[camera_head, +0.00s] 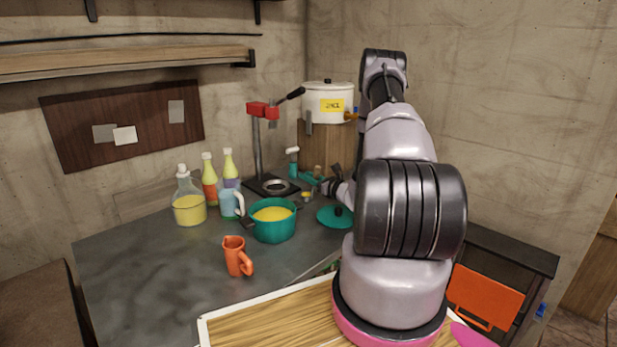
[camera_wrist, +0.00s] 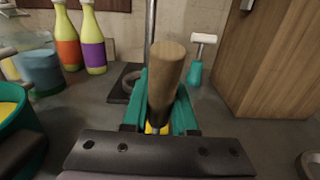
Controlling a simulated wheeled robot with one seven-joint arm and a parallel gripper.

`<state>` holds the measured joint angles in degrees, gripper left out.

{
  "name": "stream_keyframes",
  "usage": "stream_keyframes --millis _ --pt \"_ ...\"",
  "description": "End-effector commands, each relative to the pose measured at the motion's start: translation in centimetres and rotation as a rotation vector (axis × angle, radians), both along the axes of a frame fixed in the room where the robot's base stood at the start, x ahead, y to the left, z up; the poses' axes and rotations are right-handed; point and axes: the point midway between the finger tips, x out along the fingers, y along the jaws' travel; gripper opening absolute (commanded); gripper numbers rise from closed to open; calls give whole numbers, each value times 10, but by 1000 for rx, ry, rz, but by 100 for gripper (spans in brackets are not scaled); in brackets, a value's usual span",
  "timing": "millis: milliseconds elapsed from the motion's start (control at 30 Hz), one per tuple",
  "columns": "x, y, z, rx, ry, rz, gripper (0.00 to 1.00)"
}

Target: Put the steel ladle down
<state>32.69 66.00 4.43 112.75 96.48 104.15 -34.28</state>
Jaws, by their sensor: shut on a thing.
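My gripper (camera_wrist: 160,118) is shut on a pale wooden handle, which I take to be that of the steel ladle (camera_wrist: 166,72). The handle stands up between the teal fingers. A bit of yellow shows low between them; the rest of the ladle is hidden in the wrist view. In the head view my gripper (camera_head: 313,179) is small, over the back of the worktop beside the black-based stand. A small dark-rimmed thing with yellow in it shows just below the fingers, perhaps the ladle's bowl. I cannot tell whether it touches the worktop.
A teal pot (camera_head: 274,230) of yellow liquid stands left of my gripper, a teal lid (camera_head: 336,216) in front. Bottles, a blue mug (camera_head: 229,204) and the press stand (camera_head: 258,150) crowd the back. An orange jug (camera_head: 236,258) stands in front. The worktop's left front is clear.

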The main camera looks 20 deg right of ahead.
Motion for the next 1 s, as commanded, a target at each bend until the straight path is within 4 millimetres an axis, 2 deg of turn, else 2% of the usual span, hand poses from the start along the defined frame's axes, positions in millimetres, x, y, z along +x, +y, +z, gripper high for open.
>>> stream_keyframes --millis 233,267,333,367,567,600,667,1000 --pt "0 0 -4 0 -1 0 0" --pt "0 0 -4 0 -1 0 30" --pt "0 0 -4 0 -1 0 57" --pt "0 0 -4 0 -1 0 61" --pt "0 0 -4 0 0 0 61" --pt "0 0 -4 0 0 0 69" --pt "0 0 -4 0 0 0 91" --pt "0 0 -4 0 0 0 91"
